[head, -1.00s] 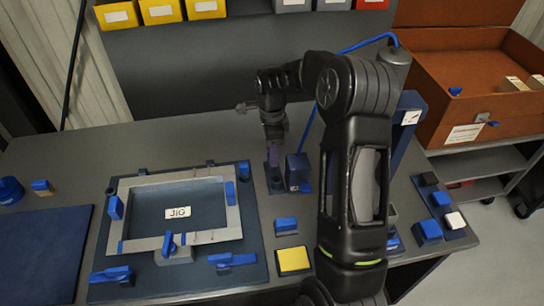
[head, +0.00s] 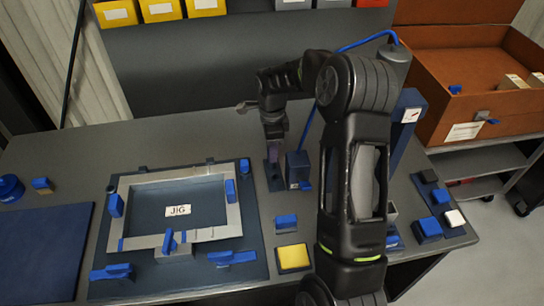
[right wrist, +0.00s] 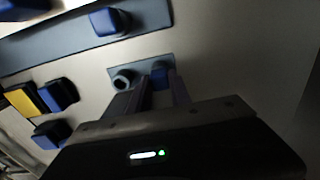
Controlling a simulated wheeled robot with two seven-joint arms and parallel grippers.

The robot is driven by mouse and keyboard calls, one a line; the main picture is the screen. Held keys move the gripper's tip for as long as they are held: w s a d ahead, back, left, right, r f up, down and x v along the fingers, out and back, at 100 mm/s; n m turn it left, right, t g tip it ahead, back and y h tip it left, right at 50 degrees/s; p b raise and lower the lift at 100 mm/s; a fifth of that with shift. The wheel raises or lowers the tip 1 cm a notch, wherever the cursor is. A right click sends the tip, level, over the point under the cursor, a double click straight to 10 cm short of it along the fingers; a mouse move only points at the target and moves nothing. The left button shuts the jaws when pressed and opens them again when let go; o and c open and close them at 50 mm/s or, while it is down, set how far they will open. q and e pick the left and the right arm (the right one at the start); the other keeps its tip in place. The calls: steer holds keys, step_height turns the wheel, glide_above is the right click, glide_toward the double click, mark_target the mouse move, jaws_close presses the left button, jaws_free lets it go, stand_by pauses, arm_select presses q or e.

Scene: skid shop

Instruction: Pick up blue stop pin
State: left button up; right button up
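The blue stop pin appears to be the small blue piece (right wrist: 160,77) on a small grey-blue plate (right wrist: 138,72) in the right wrist view. A dark ring sits beside it on that plate. My right gripper (right wrist: 158,82) has its two fingers apart, one on each side of the blue piece; I cannot see firm contact. In the head view my right gripper (head: 273,155) points down over the same plate (head: 275,184), and its fingers largely hide the pin. My left gripper is not in view.
The jig (head: 120,240) with blue clamps lies to the left. A yellow button (head: 293,258) and a small blue block (head: 286,224) are in front. A brown case (head: 430,110) stands at right.

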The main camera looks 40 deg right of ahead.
jaws_close()
steer(key=shift+r, duration=0.1)
step_height(320, 180, up, 10)
steer(key=b, duration=0.1)
steer(key=shift+b, duration=0.3)
stand_by(0.3)
stand_by(0.5)
